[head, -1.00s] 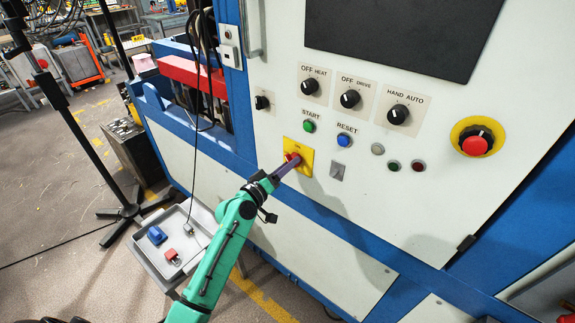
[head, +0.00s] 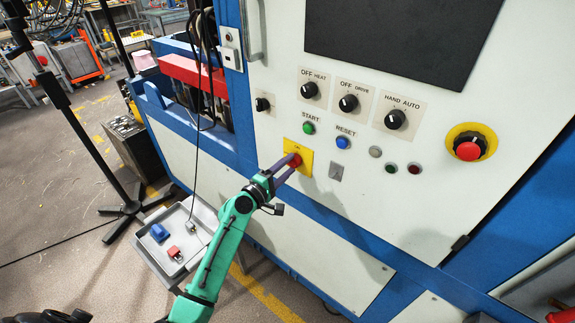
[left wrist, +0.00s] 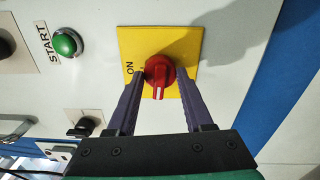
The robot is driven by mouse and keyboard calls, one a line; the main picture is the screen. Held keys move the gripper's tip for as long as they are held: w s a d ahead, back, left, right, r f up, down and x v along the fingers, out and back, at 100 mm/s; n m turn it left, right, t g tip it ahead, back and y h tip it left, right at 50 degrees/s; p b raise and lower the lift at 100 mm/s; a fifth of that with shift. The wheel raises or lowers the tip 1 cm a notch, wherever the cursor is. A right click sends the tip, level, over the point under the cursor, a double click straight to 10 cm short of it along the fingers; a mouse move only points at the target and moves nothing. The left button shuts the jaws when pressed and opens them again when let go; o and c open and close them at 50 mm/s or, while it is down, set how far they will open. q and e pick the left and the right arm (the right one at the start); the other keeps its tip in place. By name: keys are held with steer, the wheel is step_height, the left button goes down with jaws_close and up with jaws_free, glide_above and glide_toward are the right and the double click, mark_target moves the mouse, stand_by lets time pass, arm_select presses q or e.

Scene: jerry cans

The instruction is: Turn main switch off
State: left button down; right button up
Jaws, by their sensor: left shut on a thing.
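The main switch is a red rotary knob on a yellow plate (head: 306,157) on the white cabinet front. In the left wrist view the red knob (left wrist: 159,77) shows with a white mark pointing toward the picture's bottom. The word ON stands on the left part of the yellow plate (left wrist: 185,40). My left gripper (head: 290,163) is at the knob, one finger on each side, shut on it. In the left wrist view the fingertips (left wrist: 159,72) flank the knob. My right gripper is not in view.
A green START button (head: 308,128) and a blue RESET button (head: 342,142) sit close above the switch. Several black selector knobs and a red emergency stop (head: 467,150) are further up and right. A grey tray (head: 203,214) with a blue and a red padlock stands below left.

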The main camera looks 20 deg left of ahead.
arm_select(q)
steer(key=shift+n, duration=0.5)
steer(key=shift+c, duration=1.5)
jaws_free()
steer(key=b+v, duration=0.4)
steer(key=v, duration=1)
steer(key=shift+s, duration=0.25)
